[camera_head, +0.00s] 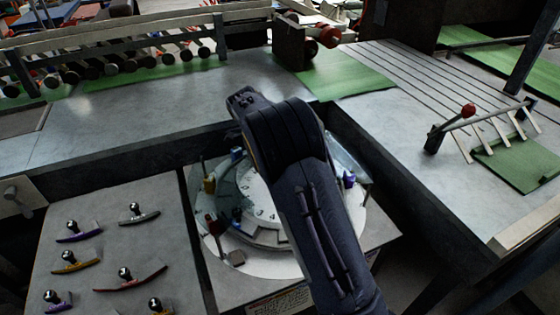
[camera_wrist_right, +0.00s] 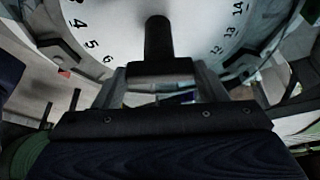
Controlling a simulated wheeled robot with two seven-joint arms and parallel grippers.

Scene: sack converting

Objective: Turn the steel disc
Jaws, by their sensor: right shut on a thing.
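The steel disc (camera_head: 258,205) is a pale round plate with black numbers near its rim, set in the machine at the centre of the head view. My right arm covers its right part. It also shows in the right wrist view (camera_wrist_right: 120,22), with numbers on both sides of a dark upright post (camera_wrist_right: 158,38). My right gripper (camera_wrist_right: 160,72) is shut on the dark post, its fingers at either side of the post's near end. In the head view this gripper is hidden behind my arm. My left gripper is in neither view.
A grey panel (camera_head: 105,245) with several knobbed curved handles lies left. A slotted metal table (camera_head: 400,110) with a red-knobbed lever (camera_head: 467,111) is at right. A raised metal ledge (camera_head: 150,105) runs behind.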

